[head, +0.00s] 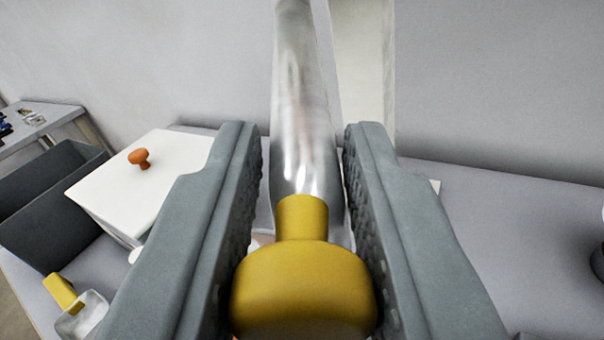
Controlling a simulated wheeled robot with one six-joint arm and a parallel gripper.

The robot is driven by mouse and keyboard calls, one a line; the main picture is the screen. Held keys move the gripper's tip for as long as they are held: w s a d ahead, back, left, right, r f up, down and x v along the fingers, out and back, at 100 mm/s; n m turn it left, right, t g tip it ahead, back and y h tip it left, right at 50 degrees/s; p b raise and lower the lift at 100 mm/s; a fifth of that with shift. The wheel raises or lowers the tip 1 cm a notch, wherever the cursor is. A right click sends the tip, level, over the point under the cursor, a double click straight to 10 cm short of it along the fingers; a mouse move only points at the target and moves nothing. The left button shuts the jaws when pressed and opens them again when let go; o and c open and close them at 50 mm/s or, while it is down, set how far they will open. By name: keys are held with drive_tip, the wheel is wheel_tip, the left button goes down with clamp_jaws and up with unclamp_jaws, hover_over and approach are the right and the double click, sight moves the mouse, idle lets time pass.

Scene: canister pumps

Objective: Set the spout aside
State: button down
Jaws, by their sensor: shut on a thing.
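My gripper (304,135) has its two grey padded fingers on either side of the spout, and it is shut on it. The spout has a wide yellow end piece (303,288) close to the camera, with a narrower yellow neck beyond it. A long shiny metal tube (300,100) runs from the neck up past the fingertips and out of the top of the view. The spout hides part of the table behind it. I cannot see its far end.
A white box (130,190) with an orange knob (140,158) stands left on the grey table (480,225), beside a dark grey bin (50,190). A small yellow-and-clear item (85,315) is at lower left. A dark object (598,262) is cut off at right.

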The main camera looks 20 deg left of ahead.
drive_tip(key=w+d+n+g+y, duration=0.3)
drive_tip(key=d+n+y, duration=0.3)
drive_tip(key=y, duration=0.2)
drive_tip(key=shift+w+d+g+y, duration=0.15)
drive_tip(key=shift+d+g+y, duration=0.15)
drive_tip(key=shift+g, duration=0.3)
drive_tip(key=shift+r, duration=0.15)
drive_tip(key=c, duration=1.2)
unclamp_jaws()
drive_tip(key=shift+w, duration=0.1)
drive_tip(key=shift+d, duration=0.1)
drive_tip(key=v, duration=1.7)
drive_tip(key=shift+d, duration=0.2)
